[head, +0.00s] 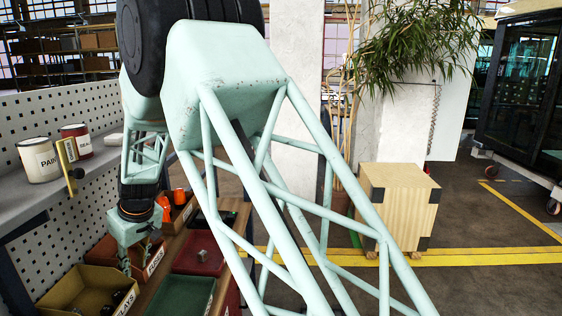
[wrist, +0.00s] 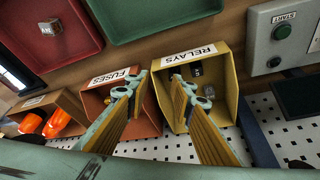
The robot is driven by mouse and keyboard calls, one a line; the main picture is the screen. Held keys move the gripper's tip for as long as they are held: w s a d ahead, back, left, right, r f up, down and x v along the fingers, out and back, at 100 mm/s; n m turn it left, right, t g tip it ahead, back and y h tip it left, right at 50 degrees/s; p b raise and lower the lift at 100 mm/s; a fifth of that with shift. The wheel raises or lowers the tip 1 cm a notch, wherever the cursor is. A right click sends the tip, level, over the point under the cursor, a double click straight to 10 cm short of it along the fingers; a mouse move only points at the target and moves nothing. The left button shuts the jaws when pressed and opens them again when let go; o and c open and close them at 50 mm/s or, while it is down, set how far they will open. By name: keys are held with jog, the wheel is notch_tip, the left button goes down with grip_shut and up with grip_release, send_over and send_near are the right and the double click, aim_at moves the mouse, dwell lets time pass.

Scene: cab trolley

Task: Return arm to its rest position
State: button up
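My arm, pale green with a lattice link, reaches across the head view and bends down to the workbench at the left. My gripper (head: 137,265) hangs low over the bins there. In the wrist view my gripper (wrist: 160,85) has its two fingers apart, with nothing seen held between them. The fingers are in front of the orange FUSES bin (wrist: 97,102) and the yellow RELAYS bin (wrist: 231,75). Small parts lie inside the RELAYS bin. Whether the fingertips touch either bin cannot be told.
A red tray (wrist: 83,52) holding a small grey block (wrist: 50,27) and a green tray (wrist: 150,20) lie beside the bins. A grey START button box (wrist: 283,35) is at right. Cans (head: 38,160) stand on the shelf. A wooden crate (head: 397,207) stands on the floor.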

jog(key=w+d+r+m+b, duration=0.15)
jog(key=d+r, duration=0.35)
jog(key=d, duration=0.6)
jog(key=d+r+m, duration=0.2)
jog(key=d+r, duration=0.3)
jog(key=d, duration=0.7)
jog(key=s+d+r+m+b, duration=0.1)
jog(key=s+d+r, duration=0.15)
jog(key=d, duration=0.35)
jog(key=s+d+r+m+h, duration=0.1)
jog(key=s+d+r, duration=0.15)
jog(key=d, duration=0.35)
jog(key=s+d+r+m+b, duration=0.1)
jog(key=s+d+r, duration=0.15)
jog(key=d, duration=0.35)
jog(key=s+d+r+m+t+h, duration=0.1)
jog(key=s+d+r, duration=0.2)
jog(key=s+d, duration=0.5)
jog(key=s+d+r+m+t+h, duration=0.15)
jog(key=s+d+r, duration=0.25)
jog(key=s+d, duration=0.5)
jog(key=s+d+f+m+b, duration=0.1)
jog(key=s+d, duration=0.3)
jog(key=s, duration=0.5)
jog(key=s+d+f+m+b, duration=0.1)
jog(key=s+d+f+m, duration=0.1)
jog(key=s+d, duration=0.3)
jog(key=shift+s, duration=2.35)
jog(key=shift+d+g+h, duration=0.1)
jog(key=shift+g+h, duration=0.15)
